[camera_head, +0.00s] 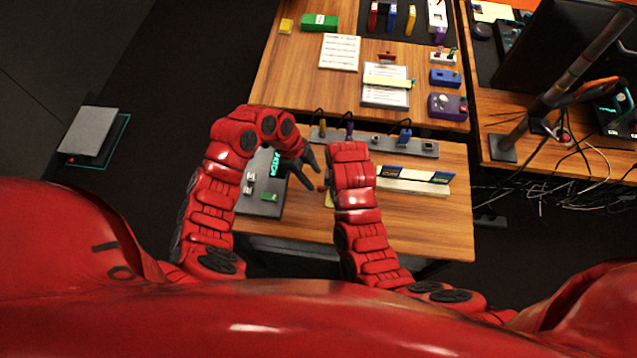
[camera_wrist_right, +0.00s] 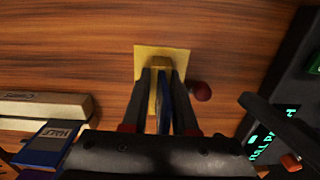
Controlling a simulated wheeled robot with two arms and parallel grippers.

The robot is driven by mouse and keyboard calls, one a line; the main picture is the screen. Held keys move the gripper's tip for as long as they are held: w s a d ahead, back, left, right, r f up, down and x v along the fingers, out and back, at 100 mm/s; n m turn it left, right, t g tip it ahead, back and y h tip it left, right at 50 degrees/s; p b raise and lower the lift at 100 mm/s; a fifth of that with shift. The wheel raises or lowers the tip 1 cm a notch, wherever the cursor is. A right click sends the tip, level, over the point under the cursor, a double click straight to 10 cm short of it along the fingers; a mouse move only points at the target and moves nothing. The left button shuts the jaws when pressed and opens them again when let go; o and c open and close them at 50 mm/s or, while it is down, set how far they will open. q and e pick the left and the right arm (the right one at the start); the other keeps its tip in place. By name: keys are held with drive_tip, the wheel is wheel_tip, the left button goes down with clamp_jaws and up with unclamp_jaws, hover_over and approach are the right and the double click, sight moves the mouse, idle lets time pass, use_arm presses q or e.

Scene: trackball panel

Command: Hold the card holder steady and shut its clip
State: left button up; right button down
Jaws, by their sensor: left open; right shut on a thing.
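The yellow card holder (camera_wrist_right: 174,54) stands on the wooden table in the right wrist view, with a square base and an upright part. A blue flat piece (camera_wrist_right: 166,108) stands beside the upright part. My right gripper (camera_wrist_right: 161,82) is shut on the card holder's upright part. A dark red ball (camera_wrist_right: 201,91) shows just right of the holder; I cannot tell whether it belongs to the clip. In the head view a yellow bit of the holder (camera_head: 329,200) shows beside my right arm, which hides the rest. My left gripper (camera_head: 314,180) is open and empty, close to the red ball (camera_head: 320,188).
A cream card tray (camera_head: 410,187) with cards stands right of my right arm. A dark panel (camera_head: 258,208) with green lettering lies under my left arm. A grey rail (camera_head: 385,144) with several plugs runs behind. Sheets and small boxes fill the far table.

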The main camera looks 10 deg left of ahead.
use_arm(q)
drive_tip(key=x, duration=0.5)
drive_tip(key=shift+f, duration=0.15)
clamp_jaws()
